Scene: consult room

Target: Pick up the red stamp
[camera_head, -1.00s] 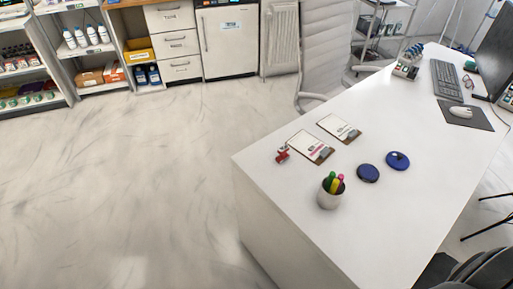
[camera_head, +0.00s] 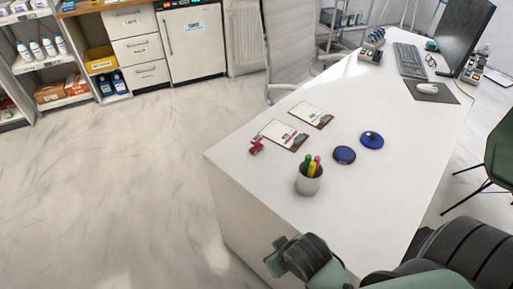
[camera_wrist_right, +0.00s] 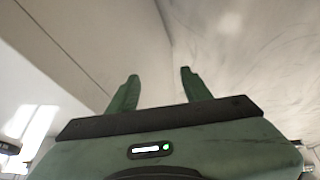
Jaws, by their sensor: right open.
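The red stamp (camera_head: 256,146) is small in the head view. It stands on the white desk (camera_head: 232,158), near its left edge, just left of a clipboard. My right gripper (camera_wrist_right: 160,74) shows in the right wrist view with its two green fingers apart and nothing between them. Pale surfaces and part of the floor lie beyond the fingers; the stamp is not in that view. In the head view my right arm (camera_head: 308,257) comes in from the bottom right, low in front of the desk and apart from the stamp. My left gripper is not in view.
Two clipboards (camera_head: 285,136) lie beside the stamp. A pen cup (camera_head: 308,184) and two blue round objects (camera_head: 344,155) stand nearer and to the right. Keyboard, mouse and monitor (camera_head: 460,38) are at the far right. The floor (camera_head: 110,190) left of the desk is clear.

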